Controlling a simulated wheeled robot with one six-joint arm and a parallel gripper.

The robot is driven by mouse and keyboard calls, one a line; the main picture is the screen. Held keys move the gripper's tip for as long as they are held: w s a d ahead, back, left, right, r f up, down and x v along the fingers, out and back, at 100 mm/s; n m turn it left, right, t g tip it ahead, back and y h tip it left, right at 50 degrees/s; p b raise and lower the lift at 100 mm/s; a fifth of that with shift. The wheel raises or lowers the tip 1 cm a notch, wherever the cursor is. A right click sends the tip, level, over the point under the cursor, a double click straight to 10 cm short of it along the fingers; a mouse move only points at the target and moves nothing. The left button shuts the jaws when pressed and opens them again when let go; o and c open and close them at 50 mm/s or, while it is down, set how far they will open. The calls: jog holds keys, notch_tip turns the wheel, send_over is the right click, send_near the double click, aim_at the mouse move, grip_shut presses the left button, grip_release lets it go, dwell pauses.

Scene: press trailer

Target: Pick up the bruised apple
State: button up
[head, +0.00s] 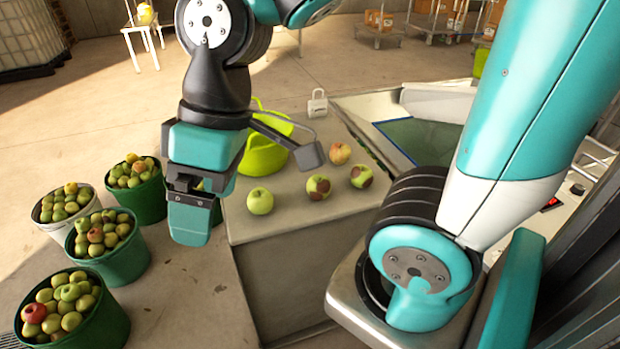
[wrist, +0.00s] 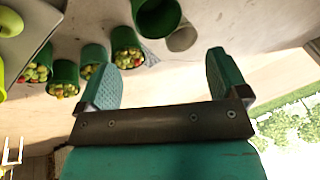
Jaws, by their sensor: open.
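Several apples rest on the grey counter (head: 300,215) in the head view. One green apple (head: 318,187) has a large brown patch. Another apple (head: 361,176) to its right also has a dark red-brown patch; I cannot tell for sure which is the bruised one. A plain green apple (head: 260,200) lies to the left and a yellow-red apple (head: 340,153) behind. My gripper (head: 190,222) hangs left of the counter, apart from all the apples. In the wrist view its jaws (wrist: 167,72) are wide open and empty.
Green buckets of apples (head: 118,265) and a white one (head: 45,228) stand on the floor at left. A trough (head: 380,105) lies right of the apples.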

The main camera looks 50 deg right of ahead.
jog(key=shift+o, duration=0.2)
jog(key=w+d+f+h+b, duration=0.1)
jog(key=w+d+f, duration=0.2)
jog(key=w+d, duration=0.6)
jog(key=shift+w+d+n+t, duration=0.3)
jog(key=shift+w+d+n, duration=0.05)
jog(key=shift+w+n, duration=0.05)
jog(key=n+h+b, duration=0.1)
jog(key=n+b, duration=0.1)
jog(key=n, duration=0.1)
send_over(321, 176)
jog(key=d, duration=0.1)
notch_tip(321, 176, down, 10)
jog(key=f, duration=1.1)
jog(key=shift+s+a+f+p, duration=0.1)
jog(key=shift+a+f+p, duration=0.1)
jog(key=shift+a+p, duration=0.2)
jog(key=shift+a+f+p, duration=0.15)
jog(key=shift+a+f, duration=0.1)
jog(key=shift+f, duration=0.75)
jog(key=shift+a+f+p, duration=0.1)
jog(key=shift+a+f, duration=0.1)
jog(key=shift+f, duration=0.8)
jog(key=shift+a+f+p, duration=0.15)
jog(key=shift+a+f, duration=0.1)
jog(key=shift+f, duration=0.75)
jog(key=c, duration=1.1)
jog(key=shift+o, duration=0.2)
jog(key=shift+r, duration=0.1)
